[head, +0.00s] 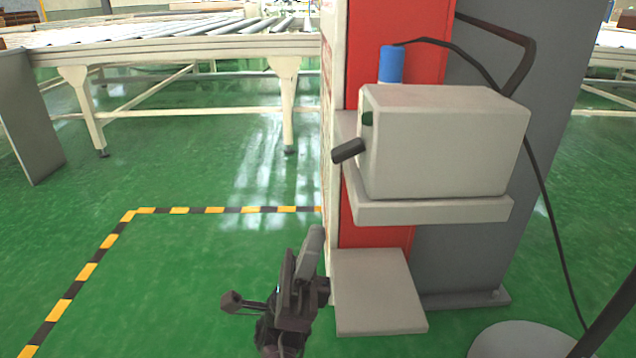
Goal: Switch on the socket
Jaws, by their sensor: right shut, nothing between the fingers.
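A light grey box (443,145), which looks like the socket, sits on a shelf on the side of a red and grey cabinet. A dark lever (348,151) sticks out of its left face, pointing left and slightly down. A small dark green part (367,118) shows on the same face above the lever. A blue plug-like cylinder (391,65) with a black cable stands at the box's back left. My right gripper (313,241) is shut and empty, below and left of the lever and apart from it. My left gripper is not in view.
The shelf (435,210) juts out under the box, and a lower pale block (375,290) stands beside my right gripper. A black cable (550,210) hangs at the right. Roller conveyors (180,45) stand behind. Green floor with yellow-black tape (85,272) is clear at the left.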

